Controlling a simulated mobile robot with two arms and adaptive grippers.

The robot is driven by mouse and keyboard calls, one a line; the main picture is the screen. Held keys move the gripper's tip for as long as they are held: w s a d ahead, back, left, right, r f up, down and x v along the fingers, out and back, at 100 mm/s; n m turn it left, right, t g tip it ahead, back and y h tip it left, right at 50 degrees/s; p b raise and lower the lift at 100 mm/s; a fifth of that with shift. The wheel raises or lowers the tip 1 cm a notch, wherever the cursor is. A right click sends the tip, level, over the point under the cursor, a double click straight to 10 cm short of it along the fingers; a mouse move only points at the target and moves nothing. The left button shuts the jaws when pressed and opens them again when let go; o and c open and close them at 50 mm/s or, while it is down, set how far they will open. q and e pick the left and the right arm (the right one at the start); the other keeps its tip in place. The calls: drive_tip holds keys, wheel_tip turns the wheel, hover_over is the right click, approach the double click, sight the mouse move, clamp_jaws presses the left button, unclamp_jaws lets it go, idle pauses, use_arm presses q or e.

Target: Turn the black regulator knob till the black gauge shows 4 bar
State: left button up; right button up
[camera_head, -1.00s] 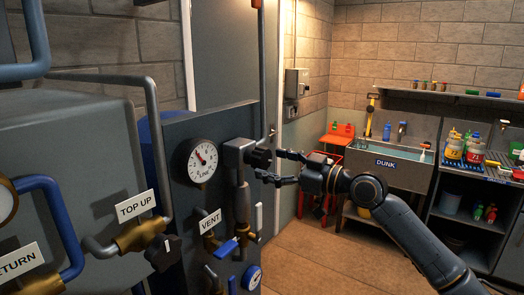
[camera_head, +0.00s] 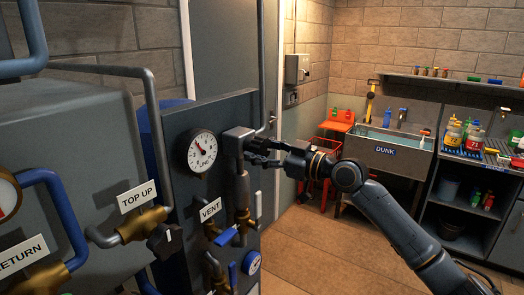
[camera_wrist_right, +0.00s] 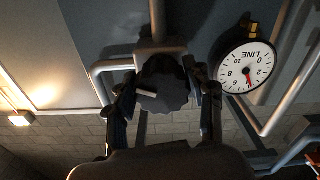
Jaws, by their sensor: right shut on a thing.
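The black-rimmed LINE gauge (camera_head: 202,151) is on the dark panel, left of the grey regulator body (camera_head: 237,141). It appears upside down in the right wrist view (camera_wrist_right: 246,68), where its red needle points close to the 4 mark; the exact reading is hard to tell. The black regulator knob (camera_wrist_right: 164,84) has a white pointer mark. My right gripper (camera_wrist_right: 161,78) is shut on the knob, with one finger on each side. In the head view the right gripper (camera_head: 262,153) hides much of the knob. My left gripper is out of view.
Pipes and a VENT label (camera_head: 210,209) with a blue lever are below the gauge. A blue-rimmed gauge (camera_head: 251,263) sits lower. A TOP UP valve (camera_head: 143,226) is at left. A sink (camera_head: 390,145) and shelves stand behind my right arm.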

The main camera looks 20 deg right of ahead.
drive_tip(key=shift+m, duration=0.6)
drive_tip(key=shift+r, duration=0.1)
drive_tip(key=o, duration=1.2)
drive_tip(key=shift+c, duration=0.2)
drive_tip(key=v, duration=1.2)
